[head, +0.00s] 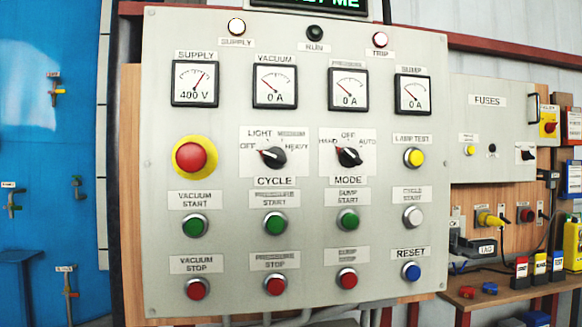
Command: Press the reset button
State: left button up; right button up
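The reset button (411,271) is a blue round push button with a metal ring, at the lower right of the grey control panel (310,235). A label reading RESET sits just above it. The white cycle start button (413,215) is above it, and a red stop button (347,279) is to its left. Nothing covers the reset button. Neither of my grippers shows in the head view.
A red emergency button on a yellow ring (190,157) and two rotary knobs are on the panel. A fuse box (490,130) is to the right, above a wooden shelf (500,293) with small bottles. A blue wall with valves is at left.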

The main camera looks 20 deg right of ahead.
aim_at(413, 273)
jog(key=z, duration=1.4)
